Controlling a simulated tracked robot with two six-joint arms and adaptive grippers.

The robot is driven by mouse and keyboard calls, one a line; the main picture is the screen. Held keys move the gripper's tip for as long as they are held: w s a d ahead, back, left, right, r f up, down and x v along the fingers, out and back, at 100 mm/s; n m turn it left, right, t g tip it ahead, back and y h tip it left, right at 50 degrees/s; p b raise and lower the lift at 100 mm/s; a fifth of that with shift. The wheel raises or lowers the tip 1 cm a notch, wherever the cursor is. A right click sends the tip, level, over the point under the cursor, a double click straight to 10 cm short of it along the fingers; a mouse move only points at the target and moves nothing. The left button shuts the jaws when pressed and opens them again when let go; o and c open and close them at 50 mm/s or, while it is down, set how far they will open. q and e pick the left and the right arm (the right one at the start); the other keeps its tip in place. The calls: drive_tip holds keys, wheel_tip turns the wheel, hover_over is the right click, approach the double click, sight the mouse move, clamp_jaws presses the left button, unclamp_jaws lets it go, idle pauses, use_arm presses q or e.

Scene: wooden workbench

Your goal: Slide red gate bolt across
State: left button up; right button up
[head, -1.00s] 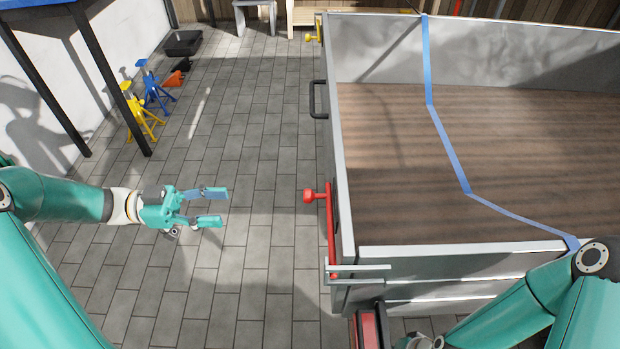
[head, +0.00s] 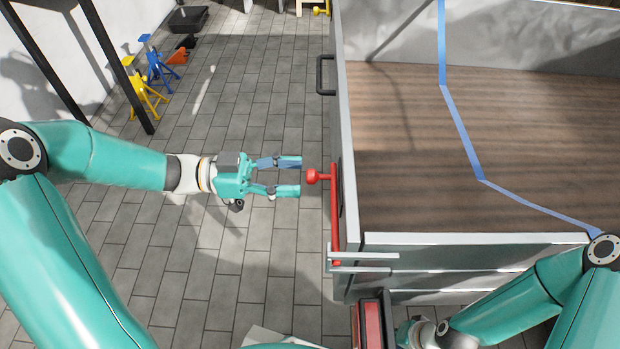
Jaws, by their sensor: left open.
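The red gate bolt (head: 335,218) is a red rod on the outer left side of the grey trailer-like box, near its front corner. Its round red knob (head: 313,177) sticks out to the left. The rod's near end meets a grey metal bracket (head: 362,257) at the corner. My left gripper (head: 290,176) is open, with its two fingers pointing right at the knob. The fingertips are just left of the knob, one on the far side and one on the near side of its line, apart from it. My right arm shows at the lower right; its gripper fingers cannot be made out.
The grey box (head: 480,239) with a wooden floor fills the right side. Blue and yellow stands (head: 150,98) are on the left floor. The tiled floor between is clear.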

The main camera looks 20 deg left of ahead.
sight(310, 176)
use_arm(q)
drive_tip(key=shift+b+x, duration=0.35)
drive_tip(key=shift+x, duration=1.65)
drive_tip(key=shift+c, duration=0.4)
clamp_jaws()
